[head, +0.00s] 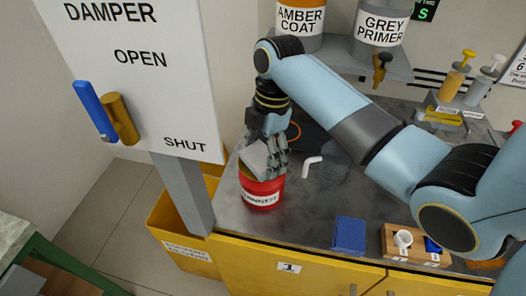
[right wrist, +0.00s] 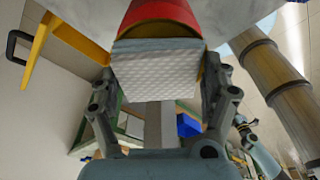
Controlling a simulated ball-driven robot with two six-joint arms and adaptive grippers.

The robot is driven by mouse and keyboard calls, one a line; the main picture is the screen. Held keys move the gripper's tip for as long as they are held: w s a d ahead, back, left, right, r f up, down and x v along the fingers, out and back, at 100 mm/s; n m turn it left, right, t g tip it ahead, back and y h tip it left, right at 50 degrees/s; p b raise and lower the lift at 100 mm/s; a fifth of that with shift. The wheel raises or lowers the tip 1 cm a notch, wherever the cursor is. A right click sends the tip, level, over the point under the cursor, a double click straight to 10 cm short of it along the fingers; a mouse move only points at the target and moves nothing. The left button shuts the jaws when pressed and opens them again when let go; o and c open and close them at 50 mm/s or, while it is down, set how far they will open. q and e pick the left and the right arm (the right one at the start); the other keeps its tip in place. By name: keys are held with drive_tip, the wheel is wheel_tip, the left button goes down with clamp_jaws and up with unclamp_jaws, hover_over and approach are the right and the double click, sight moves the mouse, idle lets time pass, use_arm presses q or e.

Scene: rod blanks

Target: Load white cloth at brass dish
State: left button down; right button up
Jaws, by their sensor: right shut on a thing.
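The white cloth (head: 256,158) is a folded, quilted pad. My right gripper (head: 266,157) is shut on it and points down over the red thinner can (head: 262,192). The brass dish (head: 244,172) is on top of the can and is mostly hidden by the cloth and fingers. In the right wrist view the cloth (right wrist: 155,78) sits between both fingers, its far edge close against the dish and red can (right wrist: 135,12). I cannot tell whether it is pressed down. My left gripper is not in view.
A white bent piece (head: 312,164) lies right of the can. A blue cloth (head: 349,235) and a wooden block (head: 398,244) with a white cup are near the bench front. A yellow bin (head: 180,245) stands left. The damper board (head: 140,75) rises at left.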

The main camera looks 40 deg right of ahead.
sight(260, 157)
drive_tip(key=shift+f+p, duration=0.1)
drive_tip(key=shift+p, duration=0.3)
idle(1.4)
wheel_tip(260, 157, up, 5)
drive_tip(key=p, duration=0.5)
drive_tip(key=shift+p, duration=0.4)
drive_tip(key=shift+r+p, duration=0.6)
drive_tip(key=shift+r, duration=0.5)
drive_tip(key=shift+s+f, duration=0.1)
